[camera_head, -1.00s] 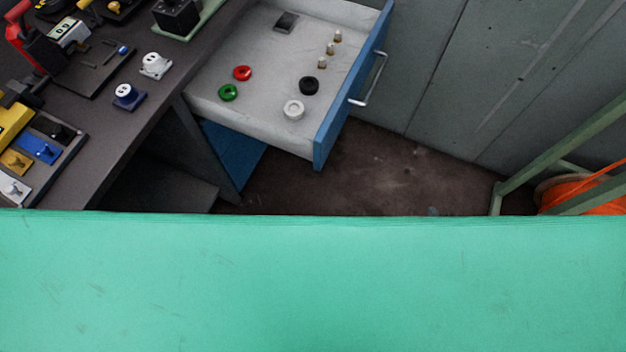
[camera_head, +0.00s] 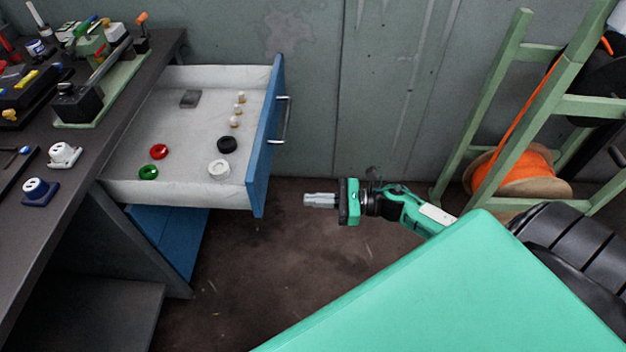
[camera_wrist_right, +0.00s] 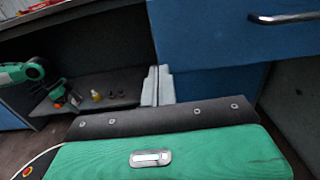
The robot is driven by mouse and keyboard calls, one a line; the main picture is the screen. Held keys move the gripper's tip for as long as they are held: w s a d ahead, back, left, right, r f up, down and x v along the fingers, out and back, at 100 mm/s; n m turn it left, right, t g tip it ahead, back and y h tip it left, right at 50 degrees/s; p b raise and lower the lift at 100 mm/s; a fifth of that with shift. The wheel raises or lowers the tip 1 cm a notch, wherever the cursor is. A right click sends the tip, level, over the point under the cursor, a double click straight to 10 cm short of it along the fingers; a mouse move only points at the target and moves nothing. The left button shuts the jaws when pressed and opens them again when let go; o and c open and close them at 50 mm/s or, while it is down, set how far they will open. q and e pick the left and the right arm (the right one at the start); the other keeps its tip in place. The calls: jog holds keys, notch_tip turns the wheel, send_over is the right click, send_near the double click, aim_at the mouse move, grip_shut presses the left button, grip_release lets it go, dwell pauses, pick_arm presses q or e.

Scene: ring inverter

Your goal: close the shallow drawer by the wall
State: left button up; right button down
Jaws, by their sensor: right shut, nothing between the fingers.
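The shallow drawer (camera_head: 262,150) stands pulled out from the bench, with a blue front, a pale grey inside and a metal bar handle (camera_head: 286,120). Its blue front and handle also show at the upper right of the right wrist view (camera_wrist_right: 215,40). My right gripper (camera_head: 308,200) is shut and empty, to the right of the front's near end and apart from it in the picture. Its grey fingers show in the right wrist view (camera_wrist_right: 158,85), with the blue front behind and to the right. My left gripper is not clearly in view.
The drawer holds a red ring (camera_head: 160,151), a green ring (camera_head: 149,172), a black ring (camera_head: 227,144), a white ring (camera_head: 219,169) and small parts. The dark bench (camera_head: 60,225) lies left. A green rack (camera_head: 485,110) with an orange cable reel (camera_head: 520,168) stands right. Floor shows between.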

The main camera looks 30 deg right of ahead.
jog(key=p, duration=0.2)
send_near(259, 198)
jog(key=x, duration=0.5)
jog(key=shift+w+a+r, duration=0.1)
jog(key=shift+a+r, duration=0.05)
jog(key=shift+r, duration=0.1)
pick_arm(q)
jog(key=shift+s+a+f, duration=0.1)
jog(key=shift+s+f, duration=0.1)
jog(key=shift+f, duration=0.75)
jog(key=shift+s+a+f, duration=0.1)
jog(key=shift+s+f, duration=0.1)
jog(key=shift+f, duration=0.8)
jog(key=shift+s+a+f, duration=0.1)
jog(key=shift+s+f, duration=0.1)
jog(key=shift+f, duration=0.75)
pick_arm(e)
jog(key=shift+w+a+f, duration=0.1)
jog(key=shift+w+a, duration=0.3)
jog(key=shift+a, duration=0.25)
